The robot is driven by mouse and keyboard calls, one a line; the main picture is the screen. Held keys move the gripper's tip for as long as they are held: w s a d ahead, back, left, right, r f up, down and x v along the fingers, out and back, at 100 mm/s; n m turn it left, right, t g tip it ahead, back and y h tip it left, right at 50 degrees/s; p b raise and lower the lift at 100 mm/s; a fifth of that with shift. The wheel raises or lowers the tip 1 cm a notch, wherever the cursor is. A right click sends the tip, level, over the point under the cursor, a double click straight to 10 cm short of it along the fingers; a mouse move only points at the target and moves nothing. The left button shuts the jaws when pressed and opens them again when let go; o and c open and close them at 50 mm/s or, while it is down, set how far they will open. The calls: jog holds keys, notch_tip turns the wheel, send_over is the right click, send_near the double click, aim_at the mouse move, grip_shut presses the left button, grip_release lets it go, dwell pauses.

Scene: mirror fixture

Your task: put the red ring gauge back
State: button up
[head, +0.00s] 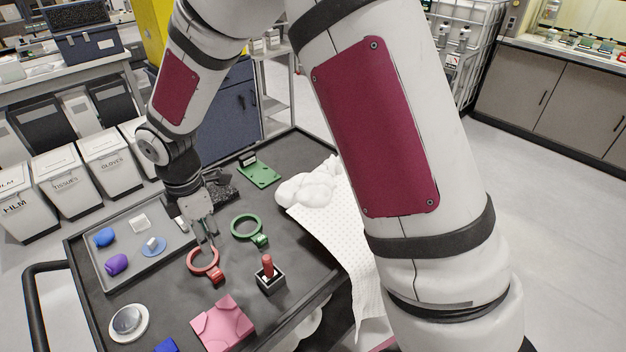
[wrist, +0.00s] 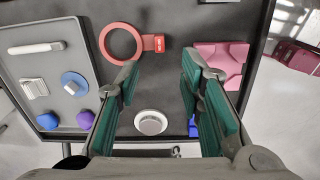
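The red ring gauge (head: 217,276) lies flat on the black cart top, a ring with a short block handle. In the wrist view it (wrist: 153,43) lies just beyond my fingertips, its ring to the left and its handle between the lines of the fingers. My gripper (head: 207,238) is over the far side of the ring in the head view. In the wrist view my gripper (wrist: 160,73) is open, green-padded fingers wide apart with nothing between them. The left fingertip overlaps the ring's edge in the picture; I cannot tell whether they touch.
A green ring gauge (head: 246,218) lies behind the red one. A black block with a red-handled piece (head: 268,262) stands at right, a pink fixture (head: 237,325) in front, a round white dish (head: 116,334) front left. A grey tray (head: 98,272) with small items lies left. White cloth (head: 335,225) covers the right edge.

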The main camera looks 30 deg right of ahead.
jog(key=s+d+r+m+t, duration=0.1)
jog(key=s+d+r+m, duration=0.2)
jog(key=d+r+m, duration=0.6)
jog(key=s+d+r+m+t, duration=0.2)
jog(key=s+d+r+m, duration=0.2)
jog(key=s+r, duration=0.3)
jog(key=s+d+r+m+t, duration=0.2)
jog(key=s+d+r+m, duration=0.2)
jog(key=s+r+m, duration=0.3)
jog(key=s+r, duration=0.1)
jog(key=s, duration=0.3)
jog(key=shift+s+d+r, duration=0.15)
jog(key=shift+s+d, duration=0.05)
